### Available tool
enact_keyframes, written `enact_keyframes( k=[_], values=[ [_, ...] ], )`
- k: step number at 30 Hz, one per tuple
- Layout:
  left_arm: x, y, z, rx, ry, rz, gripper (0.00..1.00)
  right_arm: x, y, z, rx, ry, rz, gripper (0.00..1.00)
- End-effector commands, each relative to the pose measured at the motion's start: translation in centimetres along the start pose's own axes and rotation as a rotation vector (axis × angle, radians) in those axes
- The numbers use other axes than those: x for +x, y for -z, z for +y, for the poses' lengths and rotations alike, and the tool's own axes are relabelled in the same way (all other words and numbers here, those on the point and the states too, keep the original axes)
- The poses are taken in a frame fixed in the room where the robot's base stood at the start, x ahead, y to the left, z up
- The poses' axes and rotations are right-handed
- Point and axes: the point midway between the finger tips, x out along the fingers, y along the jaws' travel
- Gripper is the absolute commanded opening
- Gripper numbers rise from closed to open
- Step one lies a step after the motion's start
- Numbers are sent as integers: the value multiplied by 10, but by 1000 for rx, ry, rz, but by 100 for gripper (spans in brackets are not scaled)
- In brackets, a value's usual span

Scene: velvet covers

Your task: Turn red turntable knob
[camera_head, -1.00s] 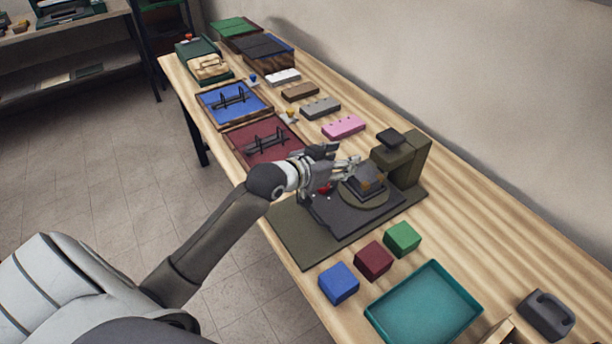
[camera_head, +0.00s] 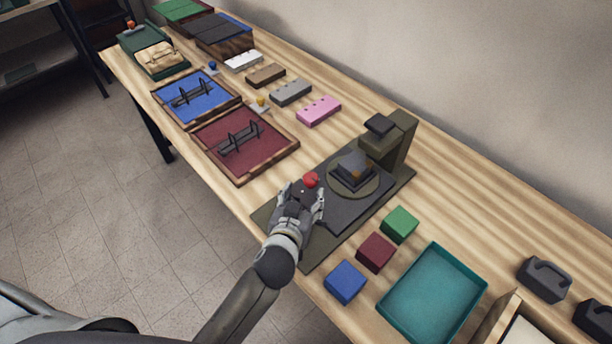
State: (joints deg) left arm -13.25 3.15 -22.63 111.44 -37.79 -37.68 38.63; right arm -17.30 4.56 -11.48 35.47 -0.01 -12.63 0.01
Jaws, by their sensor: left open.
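The red turntable knob (camera_head: 311,180) is a small round knob at the left edge of the turntable machine's dark base (camera_head: 350,208). The round turntable (camera_head: 372,190) carries a dark block with an orange-brown patch (camera_head: 353,165). My left gripper (camera_head: 313,191) is open, with its fingers at the knob, and seems to have them on either side of it. Whether they touch the knob I cannot tell. The gripper hides the base's near left part. My right gripper is not in view.
The machine's olive column (camera_head: 394,145) stands behind the turntable. Blue (camera_head: 344,281), dark red (camera_head: 375,252) and green (camera_head: 399,224) cubes and a teal tray (camera_head: 440,307) lie to the right. A maroon tray (camera_head: 262,160) lies to the left. A pink block (camera_head: 319,110) lies behind.

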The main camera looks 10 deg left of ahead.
Motion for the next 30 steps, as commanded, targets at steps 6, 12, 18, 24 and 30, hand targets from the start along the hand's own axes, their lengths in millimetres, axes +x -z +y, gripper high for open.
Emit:
enact_keyframes(
  k=[6,12,18,24,30],
  values=[
    [36,2,-1,4,2,1,58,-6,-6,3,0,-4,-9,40],
    [67,2,-1,3,1,0,58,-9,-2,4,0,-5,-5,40],
    [86,1,-1,3,1,-1,58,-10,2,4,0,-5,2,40],
    [93,0,-1,1,0,-1,58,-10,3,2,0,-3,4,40],
    [94,0,-1,1,0,0,58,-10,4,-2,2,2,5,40]
  ],
)
